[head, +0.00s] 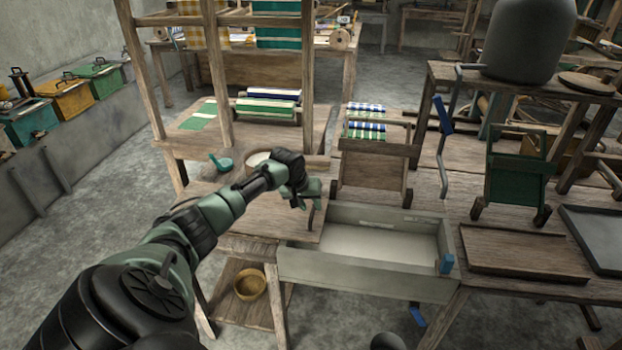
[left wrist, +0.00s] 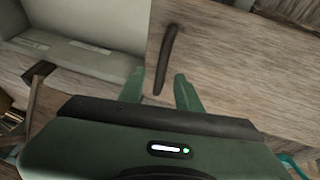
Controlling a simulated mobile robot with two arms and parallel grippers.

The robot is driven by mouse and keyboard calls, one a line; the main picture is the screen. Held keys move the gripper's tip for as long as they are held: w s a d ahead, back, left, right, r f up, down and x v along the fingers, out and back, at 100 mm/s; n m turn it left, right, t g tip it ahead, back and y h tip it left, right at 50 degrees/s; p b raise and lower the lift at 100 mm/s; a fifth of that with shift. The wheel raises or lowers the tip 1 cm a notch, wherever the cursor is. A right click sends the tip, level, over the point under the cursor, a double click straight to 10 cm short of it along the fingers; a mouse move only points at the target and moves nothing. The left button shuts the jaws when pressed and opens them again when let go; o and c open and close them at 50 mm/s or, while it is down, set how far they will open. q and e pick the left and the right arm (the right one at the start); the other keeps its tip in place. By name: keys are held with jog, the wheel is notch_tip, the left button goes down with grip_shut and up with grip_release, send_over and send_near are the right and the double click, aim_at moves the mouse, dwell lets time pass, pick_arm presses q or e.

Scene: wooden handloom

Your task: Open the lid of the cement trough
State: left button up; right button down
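The grey trough (head: 365,275) stands at the middle of the head view, with its pale inside showing open from above. A wooden board (head: 262,218), which looks like its lid, lies at the trough's left. A dark bar handle (left wrist: 170,48) is on this board near the trough-side edge. My left gripper (head: 308,197) is over the board by the handle. In the left wrist view its green fingers (left wrist: 160,78) are apart, with the handle's near end between them. Contact cannot be told. The trough's inside (left wrist: 75,55) is at upper left there. My right gripper does not show.
A wooden panel on legs (head: 372,170) stands behind the trough. A teal cup (head: 222,163) and a pale bowl (head: 257,159) are behind my left arm. A wooden tray (head: 520,250) lies at the right. A yellow bowl (head: 249,285) is on the lower shelf.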

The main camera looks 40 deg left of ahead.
pick_arm(q)
jog(key=v, duration=0.6)
jog(key=shift+r+b, duration=0.2)
jog(key=shift+b, duration=0.1)
jog(key=shift+s, duration=0.1)
